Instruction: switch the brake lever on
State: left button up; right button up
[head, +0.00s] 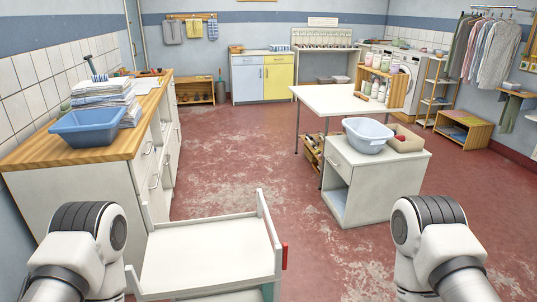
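A small red upright piece (284,256) sits on the right side of a white trolley (205,248) just in front of me. It may be the brake lever; I cannot tell its setting. The trolley has a flat white top with low raised sides, and its lower part is cut off by the picture's bottom edge. Links of my left and right arms show in the lower corners, on either side of the trolley. Neither gripper is in view.
A wooden-topped counter (112,147) at left holds a blue basin (86,127) and folded cloths. A white cabinet (368,182) at right carries another basin (368,133). A white table (345,99) stands behind it. The red floor (235,150) between is clear.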

aim_at(284, 246)
jog(key=i+l+u, duration=0.3)
jog(key=l, duration=0.35)
jog(key=l+u, duration=0.25)
jog(key=l, duration=0.35)
jog(key=l+u, duration=0.3)
jog(key=l, duration=0.35)
jog(key=i+l, duration=0.05)
